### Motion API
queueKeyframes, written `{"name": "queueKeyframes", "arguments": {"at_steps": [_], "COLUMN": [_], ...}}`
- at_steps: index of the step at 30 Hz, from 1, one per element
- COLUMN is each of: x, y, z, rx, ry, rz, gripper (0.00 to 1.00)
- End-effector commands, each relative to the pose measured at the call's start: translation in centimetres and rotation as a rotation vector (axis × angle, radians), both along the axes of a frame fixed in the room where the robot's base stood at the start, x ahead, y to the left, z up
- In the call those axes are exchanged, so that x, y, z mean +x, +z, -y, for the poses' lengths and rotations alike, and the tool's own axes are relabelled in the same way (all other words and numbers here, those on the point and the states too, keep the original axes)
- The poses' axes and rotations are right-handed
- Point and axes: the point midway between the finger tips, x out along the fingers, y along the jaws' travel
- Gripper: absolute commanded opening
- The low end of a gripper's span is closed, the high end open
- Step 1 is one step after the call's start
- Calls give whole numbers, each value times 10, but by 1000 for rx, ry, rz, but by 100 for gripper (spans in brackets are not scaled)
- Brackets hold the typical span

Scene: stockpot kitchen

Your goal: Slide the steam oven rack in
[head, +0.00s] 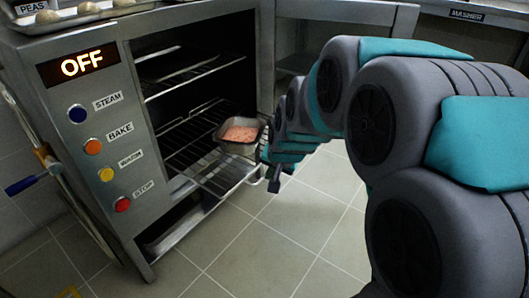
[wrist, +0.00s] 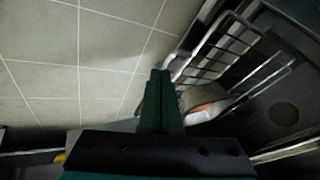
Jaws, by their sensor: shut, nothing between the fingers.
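The steam oven (head: 85,110) stands at left with its dark cavity open and its display reading OFF. Its lower wire rack (head: 222,176) sticks partly out of the front. A metal pan (head: 238,147) with pinkish food in it sits on the rack's right part. My gripper (head: 274,184) is just right of the rack's front edge, low over the floor. In the wrist view the fingers (wrist: 158,76) are together with nothing between them. The rack (wrist: 225,55) and part of the pan (wrist: 205,97) show beside them. Whether the fingers touch the rack I cannot tell.
Further wire racks (head: 195,72) sit higher in the oven. Labelled buttons (head: 93,147) run down its panel. A tray (head: 70,20) with round items lies on top. A counter (head: 345,15) stands behind. The tiled floor (head: 270,250) in front is clear.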

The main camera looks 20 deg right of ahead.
Motion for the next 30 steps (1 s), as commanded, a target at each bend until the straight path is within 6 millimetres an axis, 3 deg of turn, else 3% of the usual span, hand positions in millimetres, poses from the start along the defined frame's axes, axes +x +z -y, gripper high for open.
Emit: {"name": "queueKeyframes", "arguments": {"at_steps": [3,6,17,30], "x": [41,60,78,115], "y": [4,8,-4,-53], "z": [22,34,39,40], "rx": [27,40,47,48], "ry": [-108,-160,-184,-184], "rz": [87,138,159,159], "gripper": [0,0,0,0]}}
